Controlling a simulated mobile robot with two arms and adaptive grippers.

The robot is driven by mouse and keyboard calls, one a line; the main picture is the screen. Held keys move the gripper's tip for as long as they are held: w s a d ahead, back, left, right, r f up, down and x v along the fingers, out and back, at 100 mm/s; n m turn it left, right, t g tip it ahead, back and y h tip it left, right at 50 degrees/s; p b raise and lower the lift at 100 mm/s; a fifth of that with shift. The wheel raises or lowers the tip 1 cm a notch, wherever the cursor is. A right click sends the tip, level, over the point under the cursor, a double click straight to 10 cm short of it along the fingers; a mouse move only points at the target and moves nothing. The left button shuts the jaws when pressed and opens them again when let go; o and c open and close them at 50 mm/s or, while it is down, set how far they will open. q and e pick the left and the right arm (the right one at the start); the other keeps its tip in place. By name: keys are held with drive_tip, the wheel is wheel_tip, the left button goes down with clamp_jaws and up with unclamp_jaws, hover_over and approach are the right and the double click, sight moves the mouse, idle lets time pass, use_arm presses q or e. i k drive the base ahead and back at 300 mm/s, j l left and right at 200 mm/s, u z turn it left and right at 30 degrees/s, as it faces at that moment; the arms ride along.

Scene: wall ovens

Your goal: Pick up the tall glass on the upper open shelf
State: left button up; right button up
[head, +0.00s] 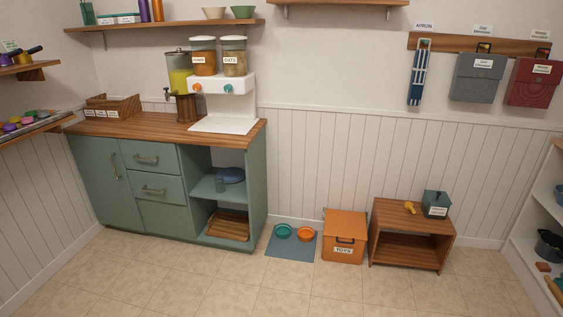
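A tall glass (219,184), greenish and see-through, stands on the upper open shelf (205,189) of the green cabinet, near the shelf's front. A blue plate or bowl (233,175) is on the same shelf, behind and to the right of the glass. Neither of my grippers shows in the head view, so I cannot see where they are relative to the glass.
A wooden tray (228,226) sits in the lower open compartment. The wooden counter (150,127) carries dispensers. To the right on the floor are a mat (290,248) with two bowls, an orange toy box (344,236) and a wooden bench (410,220). The floor before the cabinet is clear.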

sight(220, 183)
drive_tip(key=i+u, duration=0.25)
drive_tip(key=i, duration=0.15)
drive_tip(key=i+l+u, duration=0.2)
drive_tip(key=i, duration=0.2)
drive_tip(key=i+l+u, duration=0.25)
drive_tip(key=i+j+z, duration=0.1)
drive_tip(key=i+j, duration=0.4)
drive_tip(key=i, duration=0.2)
drive_tip(key=i+j+z, duration=0.15)
drive_tip(key=i+j, duration=0.4)
drive_tip(key=i, duration=0.1)
